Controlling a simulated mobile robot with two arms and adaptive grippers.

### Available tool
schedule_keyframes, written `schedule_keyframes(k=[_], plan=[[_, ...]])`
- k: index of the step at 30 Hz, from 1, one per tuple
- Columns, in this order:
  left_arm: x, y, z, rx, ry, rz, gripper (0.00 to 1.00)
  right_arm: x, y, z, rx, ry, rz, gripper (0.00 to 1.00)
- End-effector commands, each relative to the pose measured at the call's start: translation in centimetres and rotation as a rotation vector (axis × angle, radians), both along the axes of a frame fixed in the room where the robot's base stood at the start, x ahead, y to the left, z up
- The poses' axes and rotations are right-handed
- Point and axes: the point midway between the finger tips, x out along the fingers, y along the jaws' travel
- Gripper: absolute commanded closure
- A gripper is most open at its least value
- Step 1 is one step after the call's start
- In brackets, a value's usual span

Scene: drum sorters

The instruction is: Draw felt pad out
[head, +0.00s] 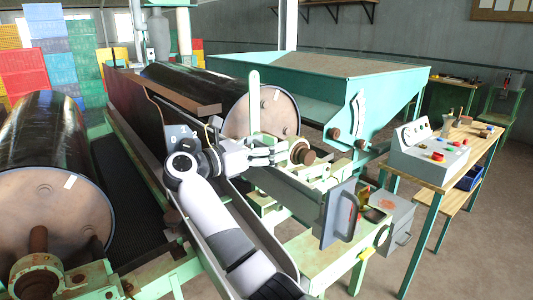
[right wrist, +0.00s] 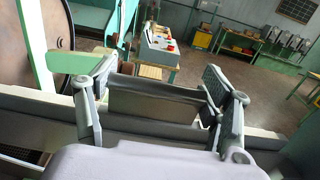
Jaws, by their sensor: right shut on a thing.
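My right gripper (head: 284,150) is beside the near end of the roller at the middle machine, above its long metal trough. In the right wrist view its two fingers (right wrist: 163,92) stand wide apart, one at each end of a flat piece. This piece, which I take to be the felt pad (right wrist: 155,106), has a dark grey top edge and a dull olive-brown face. The fingers are shut on its ends. Its lower part runs down behind the grey rail, so I cannot tell how deep it sits. I cannot make the pad out in the head view. My left gripper is not in view.
The dark roller (head: 262,112) and an upright pale green bar (head: 254,100) are close to the gripper. A teal hopper (head: 330,80) stands behind. A control box (head: 428,150) sits on a bench at right. Another drum (head: 45,190) is at left. The floor at lower right is clear.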

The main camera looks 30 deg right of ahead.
Motion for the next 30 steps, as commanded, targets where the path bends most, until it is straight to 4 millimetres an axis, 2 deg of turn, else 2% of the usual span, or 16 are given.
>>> schedule_keyframes(k=[8,21,25,30], plan=[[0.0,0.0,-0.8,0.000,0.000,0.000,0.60,0.0,0.1,4.4,0.001,-0.008,0.001,0.88],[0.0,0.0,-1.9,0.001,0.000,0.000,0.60,0.0,0.0,15.6,-0.001,-0.005,0.001,0.88],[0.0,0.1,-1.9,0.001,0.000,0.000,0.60,0.0,0.0,17.7,-0.001,-0.002,0.001,0.88],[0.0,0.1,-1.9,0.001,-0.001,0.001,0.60,0.0,0.0,19.1,-0.002,-0.001,0.001,0.88]])
